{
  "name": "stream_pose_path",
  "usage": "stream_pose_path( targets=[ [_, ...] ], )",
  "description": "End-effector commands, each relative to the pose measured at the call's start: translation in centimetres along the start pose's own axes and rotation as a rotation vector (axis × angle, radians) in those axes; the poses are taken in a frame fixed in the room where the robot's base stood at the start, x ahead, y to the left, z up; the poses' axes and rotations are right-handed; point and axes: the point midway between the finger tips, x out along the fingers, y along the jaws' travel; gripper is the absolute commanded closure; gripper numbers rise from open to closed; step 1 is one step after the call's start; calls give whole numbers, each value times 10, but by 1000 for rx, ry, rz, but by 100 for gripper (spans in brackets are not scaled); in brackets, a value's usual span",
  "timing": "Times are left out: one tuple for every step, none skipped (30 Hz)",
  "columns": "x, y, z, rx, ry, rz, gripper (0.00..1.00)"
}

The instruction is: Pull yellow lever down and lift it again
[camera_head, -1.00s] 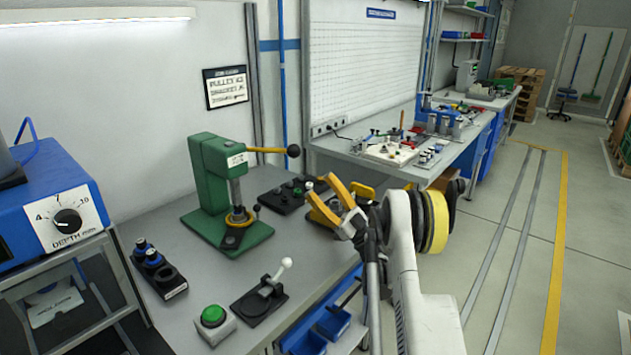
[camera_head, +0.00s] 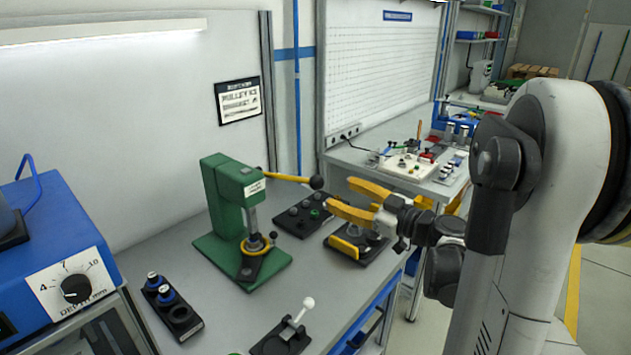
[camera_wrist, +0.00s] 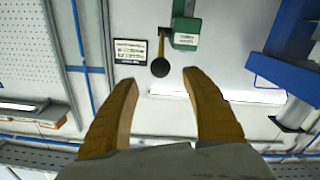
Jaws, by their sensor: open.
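The yellow lever (camera_head: 288,178) sticks out to the right from the top of the green press (camera_head: 232,200) and ends in a black ball knob (camera_head: 316,182). It lies nearly level, sloping slightly down toward the knob. My gripper (camera_head: 338,194), with yellow fingers, is open and empty, just right of the knob and apart from it. In the wrist view the lever (camera_wrist: 162,46) and its knob (camera_wrist: 160,67) show beyond and between my open fingertips (camera_wrist: 160,76), with the green press head (camera_wrist: 187,33) beside them.
A black button panel (camera_head: 302,214) lies behind the press. A black fixture with a yellow part (camera_head: 345,246) sits below my gripper. A white-knobbed toggle (camera_head: 298,318) and a blue-knob block (camera_head: 172,306) are in front. A blue depth box (camera_head: 50,262) stands left.

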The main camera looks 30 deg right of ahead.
Motion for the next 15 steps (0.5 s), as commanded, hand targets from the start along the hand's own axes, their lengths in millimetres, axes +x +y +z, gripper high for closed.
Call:
stream_pose_path(
  targets=[
    [11,-2,2,0,2,-5,44],
    [18,-2,2,0,2,-5,44],
    [26,-2,2,0,2,-5,44],
    [32,-2,2,0,2,-5,44],
    [38,-2,2,0,2,-4,44],
    [47,-2,2,0,3,-5,44],
    [52,-2,2,0,2,-3,44],
    [57,-2,2,0,3,-4,44],
    [64,-2,2,0,3,-4,44],
    [68,-1,2,0,3,-3,44],
    [72,-1,1,-1,3,-3,44],
    [76,-1,1,-1,3,-3,44],
    [79,-1,1,-1,3,-2,44],
    [81,0,1,0,2,-1,44],
    [84,0,0,0,2,-1,44]
  ],
)
